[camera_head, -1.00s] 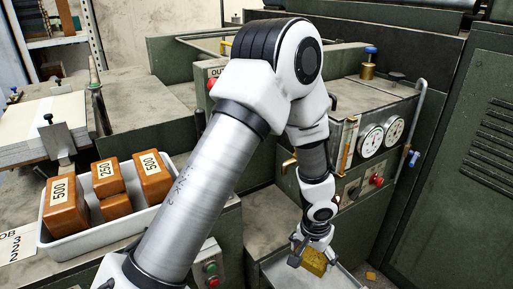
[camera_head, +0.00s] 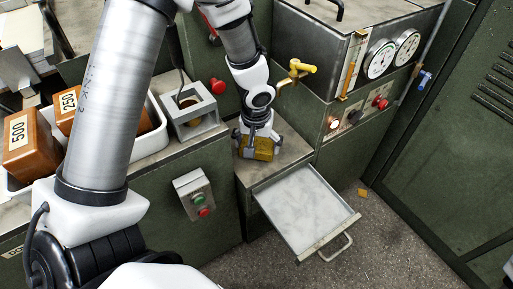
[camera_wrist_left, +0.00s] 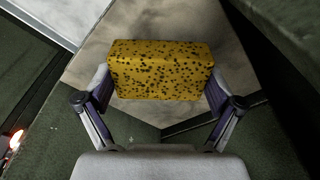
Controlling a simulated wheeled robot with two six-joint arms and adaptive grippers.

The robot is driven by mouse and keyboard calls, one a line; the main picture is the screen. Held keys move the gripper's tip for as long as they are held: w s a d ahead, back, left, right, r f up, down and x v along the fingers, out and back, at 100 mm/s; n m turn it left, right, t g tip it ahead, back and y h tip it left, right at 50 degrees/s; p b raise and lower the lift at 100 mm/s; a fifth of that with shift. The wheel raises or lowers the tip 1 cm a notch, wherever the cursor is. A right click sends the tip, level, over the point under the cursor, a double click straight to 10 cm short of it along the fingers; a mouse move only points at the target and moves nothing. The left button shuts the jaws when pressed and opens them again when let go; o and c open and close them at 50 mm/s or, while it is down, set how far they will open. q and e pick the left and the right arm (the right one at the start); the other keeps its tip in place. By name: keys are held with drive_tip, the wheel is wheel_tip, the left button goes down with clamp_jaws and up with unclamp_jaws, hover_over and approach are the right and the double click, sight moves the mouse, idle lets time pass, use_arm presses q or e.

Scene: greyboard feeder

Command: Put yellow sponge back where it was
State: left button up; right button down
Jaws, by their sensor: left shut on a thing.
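The yellow sponge (camera_head: 257,149) is a speckled block between the fingers of my left gripper (camera_head: 256,145), at the low grey ledge (camera_head: 285,141) behind the pulled-out tray. In the left wrist view the sponge (camera_wrist_left: 161,69) fills the gap between both fingers of the left gripper (camera_wrist_left: 160,92), which is shut on it. The pale ledge surface (camera_wrist_left: 210,25) lies beyond and below it. I cannot tell whether the sponge touches the ledge. My right gripper is not in view.
A shallow metal tray (camera_head: 303,208) with a handle sticks out in front of the ledge. A grey block with a round hole (camera_head: 189,112) stands to the left. A brass tap (camera_head: 297,70) juts out above. A button box (camera_head: 194,194) is on the cabinet front.

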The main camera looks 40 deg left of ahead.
sight(257, 149)
use_arm(q)
drive_tip(key=shift+f+b, duration=0.3)
drive_tip(key=shift+f, duration=0.65)
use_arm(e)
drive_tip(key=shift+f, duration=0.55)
use_arm(q)
drive_tip(key=shift+f, duration=0.25)
drive_tip(key=o, duration=0.7)
drive_tip(key=shift+r, duration=0.1)
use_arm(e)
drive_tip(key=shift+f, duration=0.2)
use_arm(q)
drive_tip(key=shift+r, duration=0.2)
drive_tip(key=r+p, duration=0.2)
drive_tip(key=r, duration=0.2)
drive_tip(key=s+r+p, duration=0.1)
drive_tip(key=r+p, duration=0.1)
drive_tip(key=r, duration=0.2)
drive_tip(key=r+p, duration=0.1)
drive_tip(key=r, duration=0.3)
drive_tip(key=shift+s+d+p, duration=0.2)
drive_tip(key=shift+d+p, duration=0.15)
drive_tip(key=shift+p, duration=0.05)
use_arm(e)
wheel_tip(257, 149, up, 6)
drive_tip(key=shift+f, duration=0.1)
